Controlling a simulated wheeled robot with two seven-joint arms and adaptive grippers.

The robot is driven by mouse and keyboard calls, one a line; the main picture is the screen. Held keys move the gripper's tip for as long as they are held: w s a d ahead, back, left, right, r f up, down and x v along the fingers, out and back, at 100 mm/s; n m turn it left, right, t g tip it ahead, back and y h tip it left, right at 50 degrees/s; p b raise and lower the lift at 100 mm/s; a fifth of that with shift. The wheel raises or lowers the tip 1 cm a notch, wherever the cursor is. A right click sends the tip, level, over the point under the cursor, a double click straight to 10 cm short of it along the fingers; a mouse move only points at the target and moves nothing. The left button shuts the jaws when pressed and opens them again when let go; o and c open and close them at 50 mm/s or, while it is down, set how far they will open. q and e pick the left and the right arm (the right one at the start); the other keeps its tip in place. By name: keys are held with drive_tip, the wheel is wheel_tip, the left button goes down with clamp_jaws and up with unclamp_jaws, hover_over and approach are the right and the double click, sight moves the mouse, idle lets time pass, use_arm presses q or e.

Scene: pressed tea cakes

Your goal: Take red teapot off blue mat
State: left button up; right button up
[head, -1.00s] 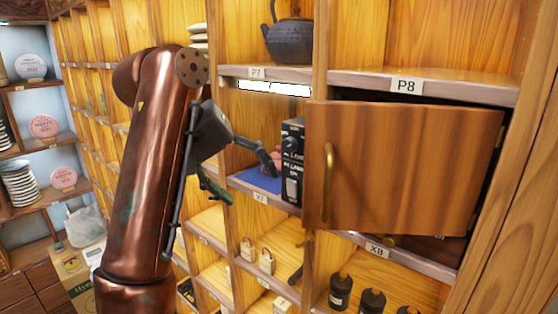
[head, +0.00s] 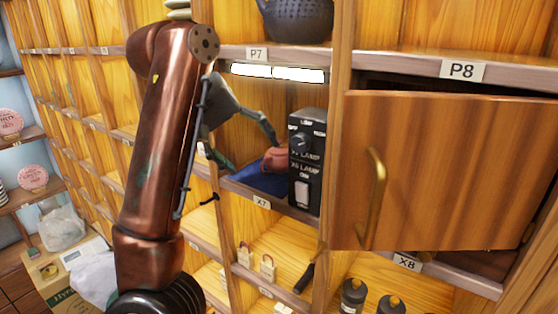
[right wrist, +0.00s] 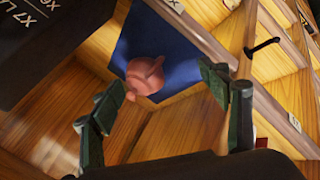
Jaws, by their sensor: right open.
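The red teapot (head: 276,159) sits on the blue mat (head: 262,181) in compartment X7, partly hidden by a black switch box in the head view. In the right wrist view the teapot (right wrist: 146,76) shows against the near part of the mat (right wrist: 188,60), spout and handle hard to tell apart. My right gripper (head: 252,158) is open at the front of the compartment, its fingers pointing in at the teapot. In the right wrist view the teapot appears between and just beyond the fingertips of the gripper (right wrist: 163,80), with nothing held. My left gripper is not in view.
The black switch box (head: 312,150) stands close right of the teapot. A wooden door (head: 440,170) with a brass handle stands ajar at X8. A dark kettle (head: 298,18) is on the shelf above. Padlocks (head: 267,268) and dark bottles (head: 353,296) are below.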

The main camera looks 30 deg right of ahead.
sight(273, 151)
drive_tip(key=shift+w+d+f, duration=0.15)
drive_tip(key=shift+w+d, duration=0.35)
drive_tip(key=shift+d, duration=0.1)
drive_tip(key=shift+w+d+f, duration=0.15)
drive_tip(key=shift+w+d, duration=0.3)
drive_tip(key=shift+d, duration=0.15)
drive_tip(key=shift+s+d+r, duration=0.15)
drive_tip(key=shift+d+r, duration=0.05)
drive_tip(key=shift+d, duration=0.8)
drive_tip(key=d+f, duration=0.1)
drive_tip(key=w+d+f, duration=0.1)
drive_tip(key=d, duration=0.1)
drive_tip(key=shift+w+f, duration=0.15)
drive_tip(key=shift+f, duration=0.15)
drive_tip(key=shift+s+a+r, duration=0.1)
drive_tip(key=shift+s+a, duration=0.15)
drive_tip(key=shift+a, duration=0.05)
drive_tip(key=shift+c, duration=0.2)
drive_tip(key=shift+w+d, duration=0.15)
drive_tip(key=shift+d, duration=0.05)
drive_tip(key=c, duration=0.5)
drive_tip(key=shift+a, duration=0.1)
drive_tip(key=c, duration=0.8)
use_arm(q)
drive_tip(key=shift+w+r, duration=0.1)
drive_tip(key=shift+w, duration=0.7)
